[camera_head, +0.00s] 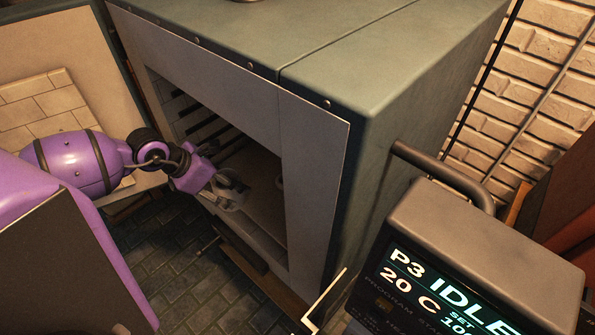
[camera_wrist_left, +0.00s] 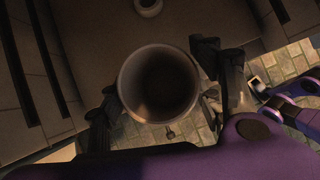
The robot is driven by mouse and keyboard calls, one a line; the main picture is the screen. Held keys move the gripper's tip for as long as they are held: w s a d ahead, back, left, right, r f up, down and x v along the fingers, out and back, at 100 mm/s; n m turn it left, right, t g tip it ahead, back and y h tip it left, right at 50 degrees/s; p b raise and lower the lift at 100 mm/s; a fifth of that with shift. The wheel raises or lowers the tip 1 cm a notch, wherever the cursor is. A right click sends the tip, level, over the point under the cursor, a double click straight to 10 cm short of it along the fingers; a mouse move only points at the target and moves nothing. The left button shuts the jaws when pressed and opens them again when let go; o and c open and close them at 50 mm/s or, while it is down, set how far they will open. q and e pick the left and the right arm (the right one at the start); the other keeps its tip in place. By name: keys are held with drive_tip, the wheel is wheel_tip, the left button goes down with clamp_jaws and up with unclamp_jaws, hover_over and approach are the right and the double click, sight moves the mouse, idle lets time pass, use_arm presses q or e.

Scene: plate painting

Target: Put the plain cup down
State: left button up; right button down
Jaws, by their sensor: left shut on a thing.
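The plain cup (camera_wrist_left: 158,85) shows from above in the left wrist view, with its round rim and dark, empty inside facing the camera. My left gripper (camera_head: 232,187) reaches from the left through the open front of the kiln (camera_head: 345,110). Its fingers stand on both sides of the cup in the left wrist view (camera_wrist_left: 165,92), shut on it. In the head view the cup is small and mostly lost among the fingers. Whether its base touches the kiln floor (camera_head: 262,205) cannot be told. My right gripper is in neither view.
A small pale round object (camera_wrist_left: 148,7) stands deeper in the kiln. Dark slots line the kiln's inner side wall (camera_wrist_left: 40,60). The open kiln door (camera_head: 50,90) is at the left. A control box (camera_head: 490,240) reading P3 IDLE, 20 C stands at the front right.

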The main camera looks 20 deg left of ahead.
use_arm(q)
drive_tip(key=shift+w+d+r, duration=0.1)
drive_tip(key=shift+w+r, duration=0.05)
drive_tip(key=shift+w, duration=0.2)
drive_tip(key=w+d, duration=0.3)
drive_tip(key=w, duration=0.2)
drive_tip(key=w+d+f, duration=0.1)
drive_tip(key=w+d, duration=0.1)
drive_tip(key=w, duration=0.3)
drive_tip(key=w+d+f+p, duration=0.1)
drive_tip(key=w+d, duration=0.2)
drive_tip(key=w, duration=0.2)
drive_tip(key=shift+d+f, duration=0.25)
drive_tip(key=shift+d, duration=0.1)
drive_tip(key=shift+f, duration=0.5)
drive_tip(key=shift+s, duration=0.1)
drive_tip(key=o, duration=1.4)
drive_tip(key=shift+f, duration=0.15)
